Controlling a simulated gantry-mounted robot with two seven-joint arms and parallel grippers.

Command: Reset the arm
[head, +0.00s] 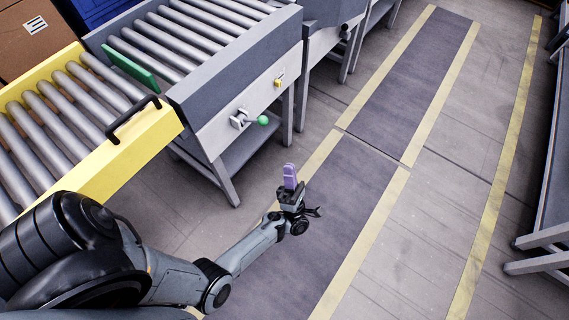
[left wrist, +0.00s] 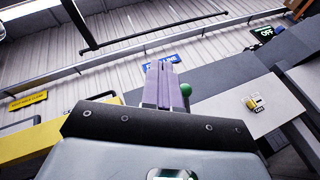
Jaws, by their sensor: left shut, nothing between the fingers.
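My left arm comes in from the lower left in the head view and reaches out over the walkway. Its left gripper (head: 290,178) has purple fingers that point up; they also show in the left wrist view (left wrist: 161,85). The fingers are pressed together with nothing between them. The gripper stands clear of the conveyor, to the right of and below the green ball (head: 263,120) on the conveyor's side. The green ball shows partly behind the fingers in the left wrist view (left wrist: 186,90). My right gripper is not in view.
A grey roller conveyor (head: 235,125) with a yellow section (head: 150,140) and a black handle (head: 132,118) stands at the left. A green plate (head: 130,68) stands at their joint. A yellow switch (head: 278,83) is on the side. The marked walkway (head: 345,180) is clear.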

